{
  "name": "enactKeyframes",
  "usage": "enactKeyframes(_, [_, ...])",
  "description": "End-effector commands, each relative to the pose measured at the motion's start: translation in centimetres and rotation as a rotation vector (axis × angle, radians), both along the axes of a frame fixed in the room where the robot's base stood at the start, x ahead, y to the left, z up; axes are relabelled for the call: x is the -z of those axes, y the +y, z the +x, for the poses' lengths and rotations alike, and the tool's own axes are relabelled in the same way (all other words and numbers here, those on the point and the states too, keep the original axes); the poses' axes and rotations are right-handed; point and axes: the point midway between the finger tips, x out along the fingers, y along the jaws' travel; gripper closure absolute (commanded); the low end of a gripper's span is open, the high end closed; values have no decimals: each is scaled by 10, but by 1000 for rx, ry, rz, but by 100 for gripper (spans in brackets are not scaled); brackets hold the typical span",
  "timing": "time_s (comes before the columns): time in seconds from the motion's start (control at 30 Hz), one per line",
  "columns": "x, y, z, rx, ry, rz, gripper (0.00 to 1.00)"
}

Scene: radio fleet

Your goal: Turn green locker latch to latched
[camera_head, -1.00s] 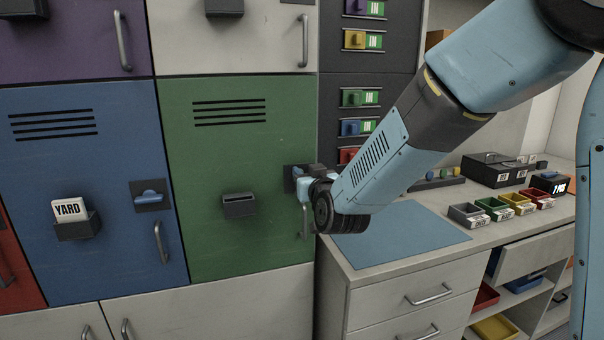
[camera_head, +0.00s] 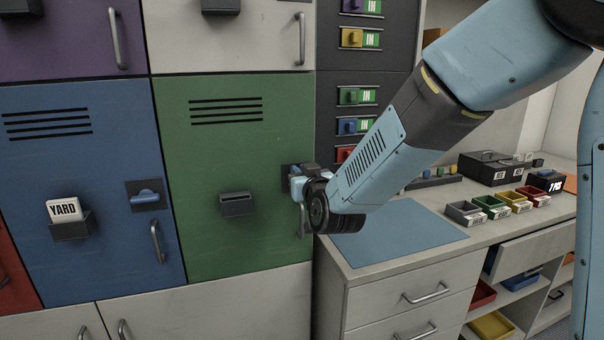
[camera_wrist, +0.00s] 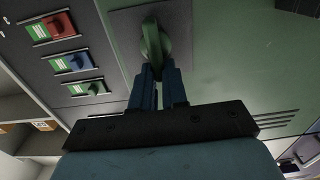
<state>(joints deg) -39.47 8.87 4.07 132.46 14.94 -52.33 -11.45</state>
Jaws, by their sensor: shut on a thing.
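The green locker (camera_head: 220,150) has its door closed, with a dark latch plate (camera_head: 286,179) near the door's right edge. In the wrist view the green latch knob (camera_wrist: 153,48) stands out from its dark plate (camera_wrist: 125,35). My gripper (camera_wrist: 158,72) is shut on the latch knob, with a finger on each side of it. In the head view my gripper (camera_head: 300,184) covers most of the latch, so how far the knob is turned is hard to tell there.
The blue locker (camera_head: 85,200) on the left has a blue latch (camera_head: 147,196). A card holder (camera_head: 237,204) and partly hidden handle are on the green door. Right of it are a switch panel (camera_head: 365,60) and a counter with a blue mat (camera_head: 400,232) and small bins.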

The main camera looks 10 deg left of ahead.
Motion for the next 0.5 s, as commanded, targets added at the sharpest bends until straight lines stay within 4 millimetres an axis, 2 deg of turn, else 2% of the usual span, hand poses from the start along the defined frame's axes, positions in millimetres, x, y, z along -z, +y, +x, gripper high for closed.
enactKeyframes(0.27, [-1,1,3,9,-28,-44,100])
enactKeyframes(0.5, [0,5,1,8,-110,-176,100])
